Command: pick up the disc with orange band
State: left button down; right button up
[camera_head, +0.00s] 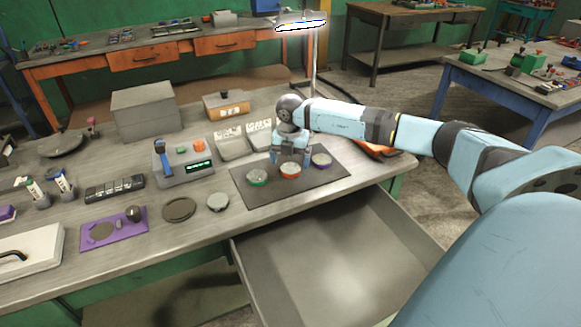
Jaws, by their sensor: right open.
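The disc with orange band (290,171) lies on a dark mat (262,197) on the workbench. It is the middle one of three similar discs. The disc with green band (257,178) is to its left and the disc with purple band (321,160) to its right. My right gripper (290,158) is open and points down, just above and behind the orange-banded disc. Whether its fingers touch the disc cannot be told. The disc's far edge is close to or partly behind the fingers. My left gripper is not in view.
An open, empty drawer (335,265) juts out below the bench front. Grey bins (233,146), a device with a green display (184,168) and a small grey disc (218,202) are left of the mat. A lamp post (314,65) stands behind my right arm.

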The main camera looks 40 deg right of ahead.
aim_at(290, 170)
notch_tip(290, 170, down, 3)
jog(key=shift+r, duration=0.1)
jog(key=shift+c, duration=0.3)
jog(key=c, duration=1.1)
jog(key=shift+r, duration=0.1)
jog(key=shift+c, duration=0.3)
jog(key=shift+r, duration=0.1)
